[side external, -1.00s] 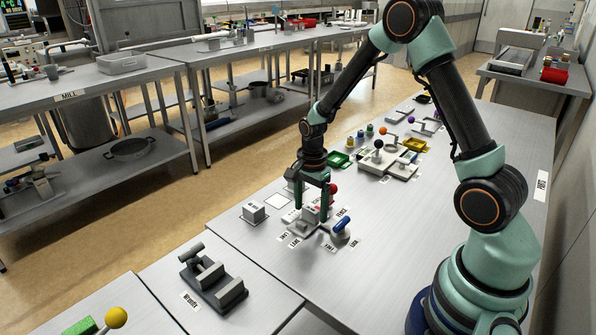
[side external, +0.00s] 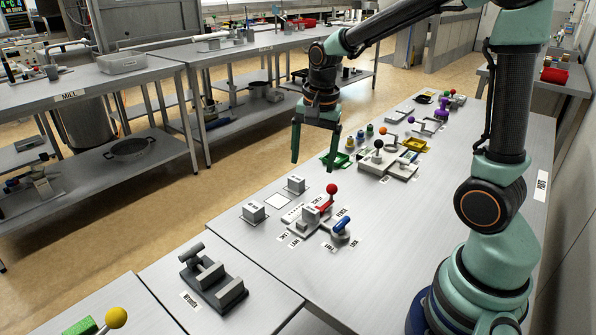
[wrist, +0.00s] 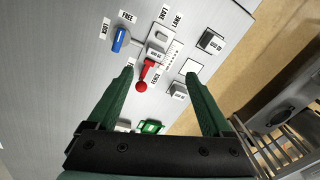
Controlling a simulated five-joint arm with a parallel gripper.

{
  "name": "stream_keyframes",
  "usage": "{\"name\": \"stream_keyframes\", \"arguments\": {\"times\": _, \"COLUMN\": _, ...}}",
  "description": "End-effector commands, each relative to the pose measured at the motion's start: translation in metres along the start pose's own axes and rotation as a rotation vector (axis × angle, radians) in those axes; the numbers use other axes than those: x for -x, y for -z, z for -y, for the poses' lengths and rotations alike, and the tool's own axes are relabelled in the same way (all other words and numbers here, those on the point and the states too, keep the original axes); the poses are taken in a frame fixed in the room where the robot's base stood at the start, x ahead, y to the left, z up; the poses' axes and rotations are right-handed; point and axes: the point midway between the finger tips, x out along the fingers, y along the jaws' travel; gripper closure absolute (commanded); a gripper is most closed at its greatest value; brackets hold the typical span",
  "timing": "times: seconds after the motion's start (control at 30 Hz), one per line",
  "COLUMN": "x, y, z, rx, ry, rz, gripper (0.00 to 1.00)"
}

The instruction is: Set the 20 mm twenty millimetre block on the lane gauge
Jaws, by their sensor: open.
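The lane gauge (side external: 325,228) is a pale fixture with a red-knobbed lever (side external: 331,190) and a blue handle (side external: 342,224). A grey labelled block (side external: 309,214) sits on it beside the lever; this block (wrist: 157,54) also shows in the wrist view. Its label is too small to read surely, so I cannot tell if it is the 20 mm block. Two similar blocks stand apart on the table, one at the front left (side external: 254,211) and one farther back (side external: 296,184). My gripper (side external: 314,163) is open and empty, raised above and behind the gauge.
A white square (side external: 278,201) lies bare between the two loose blocks. A green tray (side external: 335,159) and a fixture with a black knob (side external: 388,162) stand behind. A dark grey slotted fixture (side external: 214,280) is at the front left. The table's left edge is near the loose blocks.

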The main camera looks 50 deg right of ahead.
Motion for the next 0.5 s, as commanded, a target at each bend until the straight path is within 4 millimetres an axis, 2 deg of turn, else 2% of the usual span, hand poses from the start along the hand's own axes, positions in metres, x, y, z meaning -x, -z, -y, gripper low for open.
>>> {"name": "stream_keyframes", "arguments": {"times": 0.03, "x": 0.015, "y": -0.009, "z": -0.003, "rx": 0.1, "ry": 0.036, "rz": -0.02, "gripper": 0.16}}
{"name": "stream_keyframes", "arguments": {"times": 0.2, "x": 0.047, "y": -0.036, "z": -0.017, "rx": 0.455, "ry": 0.122, "rz": -0.092, "gripper": 0.16}}
{"name": "stream_keyframes", "arguments": {"times": 0.33, "x": 0.065, "y": -0.055, "z": -0.031, "rx": 0.72, "ry": 0.177, "rz": -0.163, "gripper": 0.16}}
{"name": "stream_keyframes", "arguments": {"times": 0.5, "x": 0.076, "y": -0.075, "z": -0.046, "rx": 1.002, "ry": 0.223, "rz": -0.255, "gripper": 0.16}}
